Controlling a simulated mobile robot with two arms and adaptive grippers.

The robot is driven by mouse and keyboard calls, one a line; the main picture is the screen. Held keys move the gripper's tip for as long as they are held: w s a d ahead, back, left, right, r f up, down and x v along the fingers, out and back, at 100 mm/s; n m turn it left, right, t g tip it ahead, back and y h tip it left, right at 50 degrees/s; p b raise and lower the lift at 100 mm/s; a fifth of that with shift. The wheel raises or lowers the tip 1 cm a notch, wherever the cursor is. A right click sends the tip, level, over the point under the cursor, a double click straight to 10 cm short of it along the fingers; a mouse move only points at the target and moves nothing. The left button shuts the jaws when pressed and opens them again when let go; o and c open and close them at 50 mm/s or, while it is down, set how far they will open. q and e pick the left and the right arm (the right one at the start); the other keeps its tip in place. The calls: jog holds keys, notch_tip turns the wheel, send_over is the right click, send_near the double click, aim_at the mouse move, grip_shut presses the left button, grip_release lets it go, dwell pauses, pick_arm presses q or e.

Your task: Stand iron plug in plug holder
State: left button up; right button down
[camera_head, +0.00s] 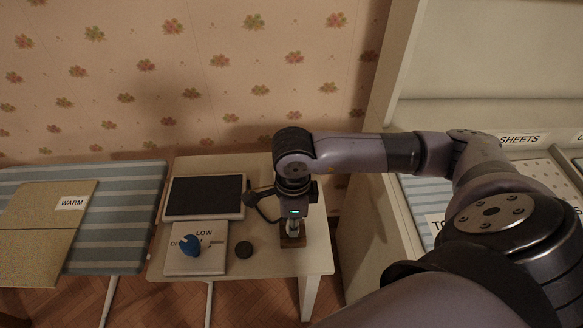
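My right gripper (293,228) points down over the right part of the small white table. It is directly above a small brown wooden block (291,242), which looks like the plug holder. The gripper hides most of the block's top. A black cord (262,212) loops beside the gripper on its left. The plug itself cannot be made out; it may be between the fingers or hidden by them. Whether the fingers are open or shut is too small to tell. My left gripper is out of view.
A striped ironing board (115,240) adjoins at left. Shelving (358,225) stands close at right.

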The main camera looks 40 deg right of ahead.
jog(key=shift+f+b, duration=0.45)
jog(key=shift+f, duration=0.05)
jog(key=c, duration=1.3)
grip_release()
jog(key=shift+r, duration=0.1)
jog(key=shift+r+p, duration=2.75)
jog(key=shift+r, duration=1.75)
jog(key=shift+f, duration=0.1)
